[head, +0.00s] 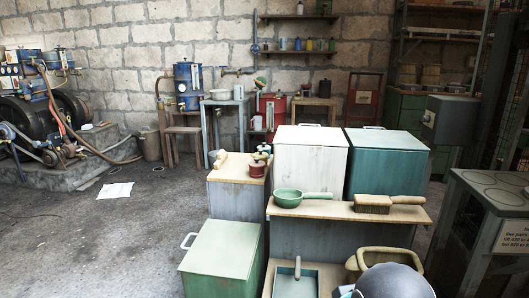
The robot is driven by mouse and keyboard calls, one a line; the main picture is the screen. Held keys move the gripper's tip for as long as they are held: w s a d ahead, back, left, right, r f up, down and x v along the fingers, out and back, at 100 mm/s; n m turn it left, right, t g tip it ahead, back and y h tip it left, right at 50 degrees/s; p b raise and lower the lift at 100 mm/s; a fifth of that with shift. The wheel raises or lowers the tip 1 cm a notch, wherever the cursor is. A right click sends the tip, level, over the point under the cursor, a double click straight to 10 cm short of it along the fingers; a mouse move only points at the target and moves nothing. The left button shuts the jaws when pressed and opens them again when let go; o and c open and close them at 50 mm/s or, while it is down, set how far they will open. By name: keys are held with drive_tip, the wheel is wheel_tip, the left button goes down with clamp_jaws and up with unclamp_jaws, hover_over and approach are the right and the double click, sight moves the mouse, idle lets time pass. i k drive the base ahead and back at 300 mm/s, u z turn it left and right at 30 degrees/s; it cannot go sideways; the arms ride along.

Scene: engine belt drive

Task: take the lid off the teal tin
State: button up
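I cannot pick out a teal tin with certainty. A large teal box (388,163) with a flat top and a small handle stands right of a white box in the middle of the head view. Several small jars or tins (309,45) stand on the wall shelf at the back, too small to tell their lids. A dark lidded pot (324,88) sits on a small table at the back.
A white box (310,165), a pale green box (222,258) and a bench with a green pan (288,197) and a brush (374,204) crowd the front middle. A grey stand (500,192) is at right. The concrete floor (110,235) at left is mostly clear.

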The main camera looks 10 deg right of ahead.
sight(263, 147)
drive_tip(key=u, duration=1.45)
drive_tip(key=i, duration=5.35)
drive_tip(key=z, duration=4.35)
drive_tip(key=i, duration=0.3)
drive_tip(key=u, duration=0.15)
